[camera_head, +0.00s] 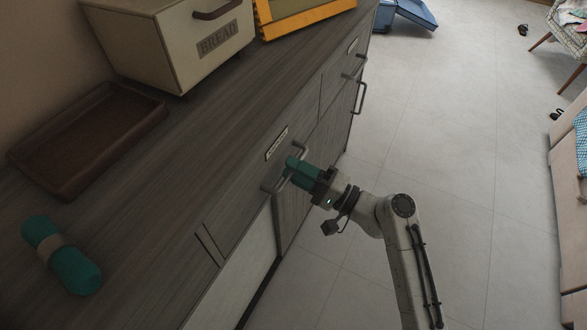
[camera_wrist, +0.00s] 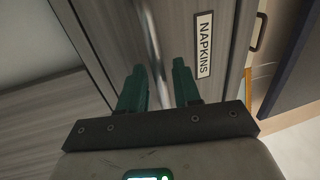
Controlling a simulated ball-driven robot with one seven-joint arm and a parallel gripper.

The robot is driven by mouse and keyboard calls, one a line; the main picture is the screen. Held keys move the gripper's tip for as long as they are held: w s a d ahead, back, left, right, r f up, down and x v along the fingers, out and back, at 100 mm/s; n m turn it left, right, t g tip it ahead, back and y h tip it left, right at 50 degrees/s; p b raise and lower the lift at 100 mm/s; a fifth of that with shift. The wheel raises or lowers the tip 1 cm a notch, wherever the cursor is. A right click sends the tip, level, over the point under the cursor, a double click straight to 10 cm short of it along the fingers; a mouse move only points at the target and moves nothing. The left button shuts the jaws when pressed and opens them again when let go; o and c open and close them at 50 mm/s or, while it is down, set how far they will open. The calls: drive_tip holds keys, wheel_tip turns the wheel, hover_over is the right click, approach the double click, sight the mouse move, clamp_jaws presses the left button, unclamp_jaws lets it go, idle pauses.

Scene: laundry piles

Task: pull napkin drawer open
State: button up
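The napkin drawer (camera_head: 240,205) is in the wooden counter front and looks flush with it. Its label (camera_head: 276,144) reads NAPKINS in the wrist view (camera_wrist: 204,45). The drawer has a metal bar handle (camera_head: 273,187), which also shows in the wrist view (camera_wrist: 150,25). My gripper (camera_head: 293,168) is at the handle, its green fingers pointing at the drawer front. In the wrist view the fingers (camera_wrist: 158,66) stand apart on either side of the bar, with space visible between them. Whether either finger touches the bar is unclear.
A brown tray (camera_head: 62,190), a teal roll with a pale band (camera_head: 62,256) and a bread box (camera_head: 170,45) stand on the counter top (camera_head: 215,120). Another handle (camera_head: 360,98) sticks out farther along the front.

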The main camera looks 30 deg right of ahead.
drive_tip(key=shift+w+a+r, duration=0.1)
drive_tip(key=shift+w+a, duration=0.15)
drive_tip(key=shift+w, duration=0.1)
clamp_jaws()
idle(0.4)
